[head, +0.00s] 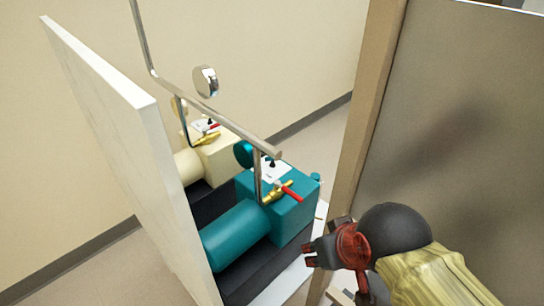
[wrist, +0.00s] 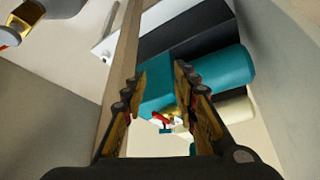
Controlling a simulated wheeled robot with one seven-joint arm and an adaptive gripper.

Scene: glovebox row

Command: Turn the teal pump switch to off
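The teal pump (head: 240,235) sits low on a black base, in front of a cream pump (head: 218,155). A small black switch (head: 272,163) stands on a white plate on its top; which way it is set is too small to tell. A red lever (head: 290,192) on a brass valve is beside the plate. My gripper (head: 320,240) is to the right of the teal pump and apart from it. In the wrist view, my gripper (wrist: 160,72) is open and empty, with the teal pump (wrist: 215,68) beyond its fingers. The red lever (wrist: 161,117) shows between the fingers.
A white panel (head: 110,130) stands left of the pumps. A chrome rail (head: 215,113) runs above them and bends down by the teal pump. A tan post (head: 367,100) and grey panel (head: 450,120) stand right, close to my gripper.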

